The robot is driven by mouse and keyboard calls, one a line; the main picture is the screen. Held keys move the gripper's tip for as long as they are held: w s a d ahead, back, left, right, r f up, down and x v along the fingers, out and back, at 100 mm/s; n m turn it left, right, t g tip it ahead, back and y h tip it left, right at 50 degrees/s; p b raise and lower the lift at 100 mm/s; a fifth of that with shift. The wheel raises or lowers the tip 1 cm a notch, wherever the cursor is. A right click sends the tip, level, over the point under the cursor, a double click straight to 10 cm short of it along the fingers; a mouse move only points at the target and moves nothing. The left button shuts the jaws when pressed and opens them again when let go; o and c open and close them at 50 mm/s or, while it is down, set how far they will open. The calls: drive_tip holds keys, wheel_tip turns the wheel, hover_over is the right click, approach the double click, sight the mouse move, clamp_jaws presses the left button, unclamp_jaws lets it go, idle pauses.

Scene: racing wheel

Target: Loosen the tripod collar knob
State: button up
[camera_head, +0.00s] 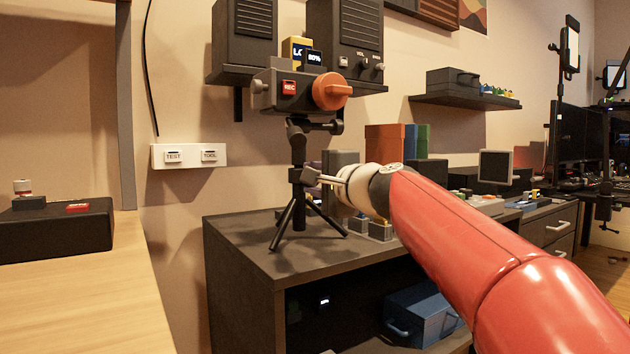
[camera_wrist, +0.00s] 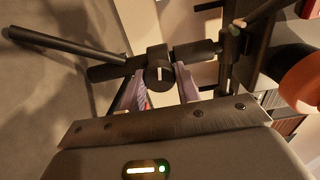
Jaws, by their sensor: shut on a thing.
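A small black tripod (camera_head: 298,155) stands on the dark cabinet top and carries a grey camera (camera_head: 281,90) with an orange round part (camera_head: 331,91). The tripod's collar (camera_head: 305,175) sits midway up, above the spread legs. My gripper (camera_head: 319,179) reaches it from the right, and the collar knob is hidden there. In the wrist view, the dark round collar knob (camera_wrist: 159,76) has a pale line on its face. My gripper (camera_wrist: 162,80) is shut on the knob, with one finger on each side. A tripod leg (camera_wrist: 65,44) extends to the left, and the orange part (camera_wrist: 300,80) shows at the right.
The dark cabinet (camera_head: 238,250) has small blocks near my wrist and a blue box (camera_head: 425,312) on its lower shelf. A white label plate (camera_head: 188,156) is on the wall. Two dark speakers (camera_head: 345,45) stand close behind the camera. A wooden table (camera_head: 85,285) is at left.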

drive_tip(key=shift+n, duration=0.3)
drive_tip(key=shift+f, duration=0.1)
drive_tip(key=o, duration=1)
drive_tip(key=v, duration=0.7)
drive_tip(key=shift+s+d, duration=0.25)
drive_tip(key=shift+s, duration=0.1)
